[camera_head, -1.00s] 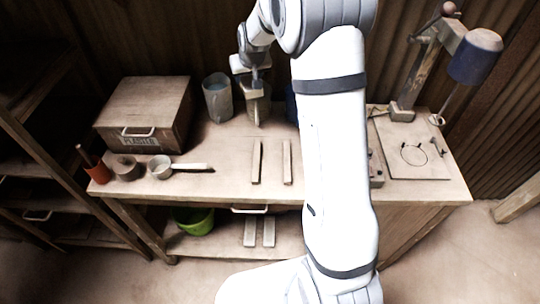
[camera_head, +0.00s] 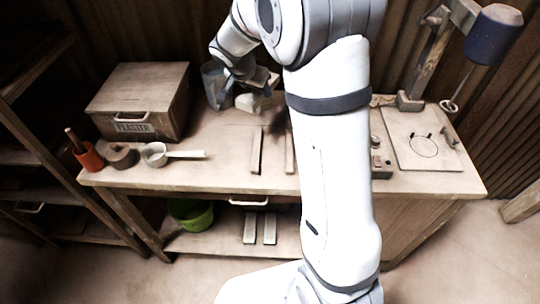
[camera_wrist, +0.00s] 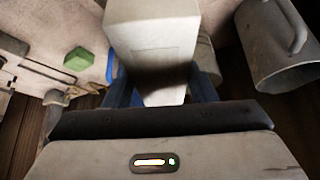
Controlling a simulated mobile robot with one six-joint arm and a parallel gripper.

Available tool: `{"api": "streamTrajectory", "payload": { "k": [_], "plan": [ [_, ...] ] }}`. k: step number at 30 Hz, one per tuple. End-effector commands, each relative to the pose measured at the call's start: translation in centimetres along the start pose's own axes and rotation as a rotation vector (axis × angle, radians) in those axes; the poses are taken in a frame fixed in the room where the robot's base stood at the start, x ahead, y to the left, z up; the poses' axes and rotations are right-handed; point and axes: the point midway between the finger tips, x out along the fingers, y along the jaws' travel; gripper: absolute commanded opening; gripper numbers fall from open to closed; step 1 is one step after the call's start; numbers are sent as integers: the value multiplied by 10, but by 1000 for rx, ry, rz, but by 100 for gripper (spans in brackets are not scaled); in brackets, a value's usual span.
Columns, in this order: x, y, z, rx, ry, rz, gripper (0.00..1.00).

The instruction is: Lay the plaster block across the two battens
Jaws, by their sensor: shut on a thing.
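The plaster block (camera_head: 254,102) is pale and chunky. My gripper (camera_head: 240,86) is shut on it above the back of the bench, left of my arm. In the wrist view the block (camera_wrist: 154,42) fills the space between the blue fingers and sticks out past them. Two thin battens lie on the bench top, roughly parallel with a gap between them: the left batten (camera_head: 256,151) shows in full, and the right batten (camera_head: 289,153) lies close beside my arm. The block is behind the battens and slightly left, apart from them.
A grey jug (camera_head: 214,84) stands close behind the gripper; it shows in the wrist view (camera_wrist: 272,45). A plaster box (camera_head: 140,100), red pot (camera_head: 88,156), round piece (camera_head: 121,155) and ladle (camera_head: 155,154) are at left. A lamp (camera_head: 490,35) and board (camera_head: 422,140) are at right.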

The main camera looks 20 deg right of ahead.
Motion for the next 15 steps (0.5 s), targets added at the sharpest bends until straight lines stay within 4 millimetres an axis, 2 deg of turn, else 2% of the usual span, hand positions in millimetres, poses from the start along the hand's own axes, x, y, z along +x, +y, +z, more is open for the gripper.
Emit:
{"api": "streamTrajectory", "payload": {
  "k": [1, 3, 9, 15],
  "plan": [
    [9, 6, 13, 95, 2, 54, 19],
    [10, 18, 25, 257, 2, 146, 19],
    [1, 52, 51, 699, 0, 395, 19],
    [-12, 71, 63, 938, -3, 534, 19]
  ]
}}
